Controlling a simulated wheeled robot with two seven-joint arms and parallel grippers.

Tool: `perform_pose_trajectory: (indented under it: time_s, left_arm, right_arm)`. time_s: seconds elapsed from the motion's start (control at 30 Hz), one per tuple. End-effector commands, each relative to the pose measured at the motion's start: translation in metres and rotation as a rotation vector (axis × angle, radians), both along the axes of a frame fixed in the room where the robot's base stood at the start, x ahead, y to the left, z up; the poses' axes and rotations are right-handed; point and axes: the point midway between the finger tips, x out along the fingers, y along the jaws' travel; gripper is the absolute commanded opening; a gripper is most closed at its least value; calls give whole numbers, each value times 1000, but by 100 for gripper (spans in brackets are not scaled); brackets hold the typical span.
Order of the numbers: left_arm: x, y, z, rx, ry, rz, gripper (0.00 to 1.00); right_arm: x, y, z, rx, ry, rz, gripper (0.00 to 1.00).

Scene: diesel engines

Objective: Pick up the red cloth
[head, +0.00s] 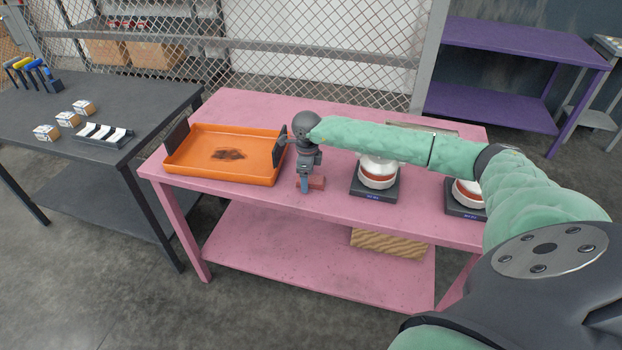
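My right arm reaches in from the right. My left gripper is not in view.
The orange tray (190,165) has a dark reddish-brown stain (229,154) on its floor. Two dark square bases (374,190) with red-and-white round parts stand to the right. A black table (60,105) with small boxes stands at left. A wire mesh fence (300,45) rises behind.

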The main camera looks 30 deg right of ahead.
Motion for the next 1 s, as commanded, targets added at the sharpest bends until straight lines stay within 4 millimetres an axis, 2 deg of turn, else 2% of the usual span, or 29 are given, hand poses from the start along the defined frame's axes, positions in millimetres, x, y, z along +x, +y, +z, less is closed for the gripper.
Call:
perform_pose_trajectory:
  time_s: [0.27, 0.5, 0.93, 1.0]
  left_arm:
    - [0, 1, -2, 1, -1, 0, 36]
    - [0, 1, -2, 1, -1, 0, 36]
    - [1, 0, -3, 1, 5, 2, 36]
    - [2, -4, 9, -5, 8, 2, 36]
  right_arm:
    - [0, 0, -2, 0, 0, 0, 77]
    - [0, 0, -2, 0, 0, -1, 30]
    - [0, 0, 3, -1, -1, 0, 29]
    - [0, -1, 7, -1, -2, -1, 29]
